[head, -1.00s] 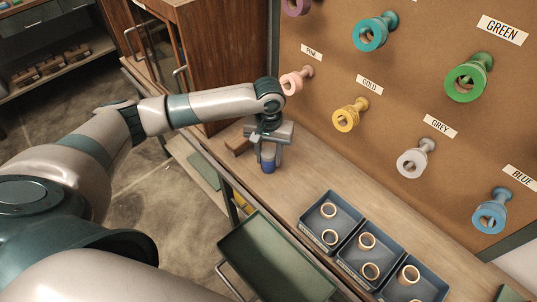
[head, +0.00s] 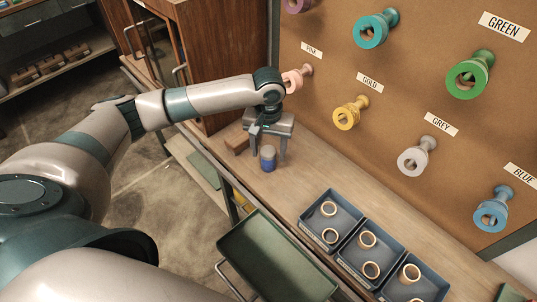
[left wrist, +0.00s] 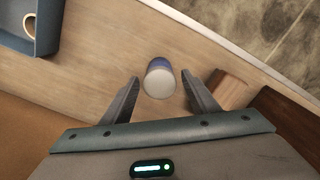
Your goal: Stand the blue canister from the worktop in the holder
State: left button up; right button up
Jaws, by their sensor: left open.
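The blue canister (head: 267,160), with a pale grey top, stands upright on the wooden worktop (head: 310,178). My left gripper (head: 267,152) is open above it, pointing down, with one finger on each side. In the left wrist view the canister (left wrist: 160,80) lies between the spread fingertips (left wrist: 160,77), with a gap on both sides. A brown wooden block (head: 237,143) sits close by on the worktop; it also shows in the left wrist view (left wrist: 228,88). I cannot tell whether this block is the holder. My right gripper is not in view.
Blue-grey trays (head: 343,208) with tan rings stand along the worktop to the right. A pegboard (head: 320,90) with coloured spools rises behind. A wooden cabinet (head: 225,60) stands at the back left. A green tray (head: 275,262) sits lower, in front.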

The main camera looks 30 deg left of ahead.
pick_arm(q)
notch_tip(320, 180, up, 10)
jog(key=shift+r+b, duration=0.1)
jog(key=shift+b, duration=0.8)
jog(key=shift+o, duration=0.4)
